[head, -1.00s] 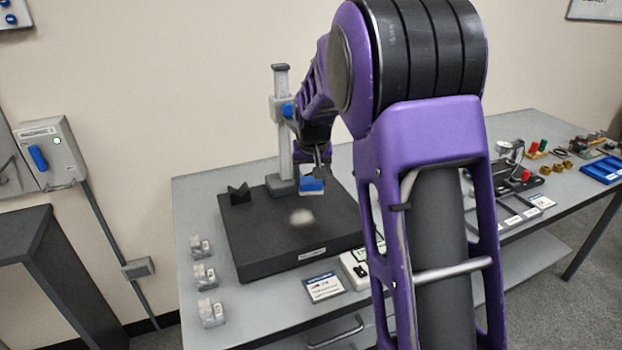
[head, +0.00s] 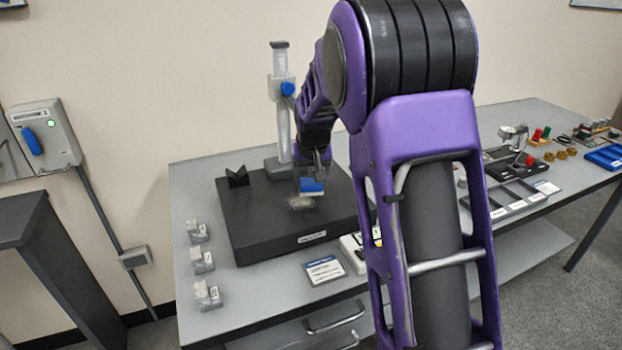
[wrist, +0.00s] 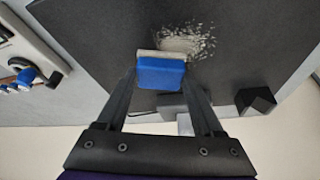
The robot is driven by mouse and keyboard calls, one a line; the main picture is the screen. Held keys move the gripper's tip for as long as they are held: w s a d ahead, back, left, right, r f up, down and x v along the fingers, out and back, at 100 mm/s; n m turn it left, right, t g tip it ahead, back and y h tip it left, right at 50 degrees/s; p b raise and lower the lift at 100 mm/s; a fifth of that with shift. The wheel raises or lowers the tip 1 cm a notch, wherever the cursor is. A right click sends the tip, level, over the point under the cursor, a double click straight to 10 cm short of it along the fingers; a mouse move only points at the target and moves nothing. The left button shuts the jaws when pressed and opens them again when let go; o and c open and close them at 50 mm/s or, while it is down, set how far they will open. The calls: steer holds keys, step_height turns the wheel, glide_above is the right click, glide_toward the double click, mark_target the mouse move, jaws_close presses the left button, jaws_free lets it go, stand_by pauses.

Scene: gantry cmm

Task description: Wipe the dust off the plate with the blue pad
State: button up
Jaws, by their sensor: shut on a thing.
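The dark plate (head: 255,232) lies on the bench, with a pale dust patch (head: 300,202) on its top. The dust also shows in the wrist view (wrist: 192,40) as light specks, some scattered to the right. My gripper (head: 314,172) is shut on the blue pad (head: 311,186) over the plate. In the wrist view the pad (wrist: 161,73) sits between both fingers, its pale underside edge at the near border of the dust. Whether the pad touches the plate I cannot tell. My arm hides part of the plate's right side.
A grey column stand (head: 281,110) rises at the plate's back edge. A black V-block (head: 237,178) sits at the back left corner. Fixtures and a blue tray (head: 604,157) stand at right.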

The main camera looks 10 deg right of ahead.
steer(key=shift+f+b, duration=0.75)
steer(key=shift+f, duration=0.25)
stand_by(0.3)
steer(key=shift+s+a+r, duration=0.1)
steer(key=shift+s+a, duration=0.1)
steer(key=shift+a, duration=0.7)
steer(key=shift+s+a+r, duration=0.1)
steer(key=shift+s+a, duration=0.05)
steer(key=shift+a, duration=0.7)
steer(key=shift+s+a+f, duration=0.1)
steer(key=shift+s+a, duration=0.1)
steer(key=shift+a, duration=0.75)
steer(key=shift+s+a+f, duration=0.1)
steer(key=shift+s+a, duration=0.05)
steer(key=shift+a, duration=0.75)
steer(key=shift+d, duration=0.1)
